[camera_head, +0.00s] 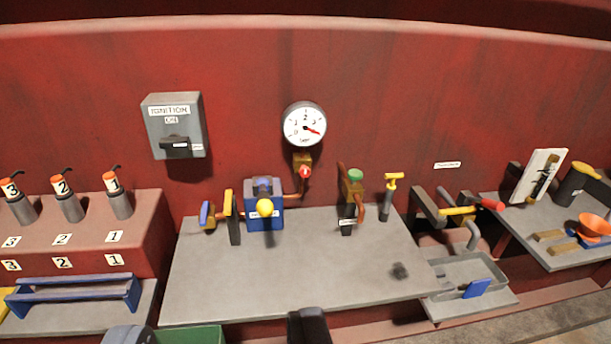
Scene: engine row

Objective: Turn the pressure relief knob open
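No knob carries a readable pressure relief label. A small red knob (305,171) sits on the brass fitting below the round pressure gauge (304,124), whose red needle points to the lower right. A green knob (355,175) tops a brass valve (352,193) to the right, with a small unreadable label below it. A yellow round knob (265,207) is on the front of a blue pump block (264,220). A dark blunt tip (308,326) at the bottom edge looks like my gripper, well short of the knobs. Its fingers cannot be made out.
The grey bench top (290,280) is mostly clear in front of the fittings. A yellow-handled pump (391,196) stands right of the green knob. Left are an ignition box (175,126) and numbered cylinders (68,207). Right is a grey tray (462,280).

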